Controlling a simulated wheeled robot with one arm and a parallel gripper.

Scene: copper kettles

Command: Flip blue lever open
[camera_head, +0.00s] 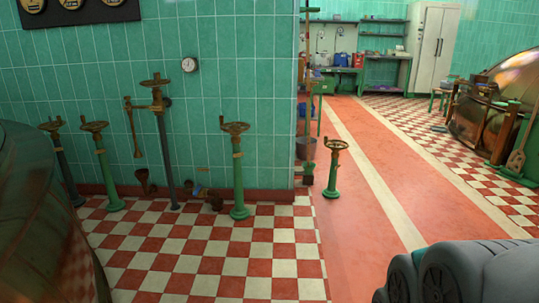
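I cannot make out a blue lever in this view. Green valve pedestals with brass handwheels stand along the wall, one at the left (104,170), one near the wall's corner (238,175), and one out on the red floor (332,172). A tall grey pipe (167,150) with brass fittings rises between them. The dark grey rounded part at the bottom right appears to be mine. My gripper does not show.
A large copper kettle (40,230) fills the left edge. The checkered floor (215,270) and red walkway (360,230) are mostly clear. At the back are a white cabinet (433,50), green shelves (383,45) and another copper kettle (480,120).

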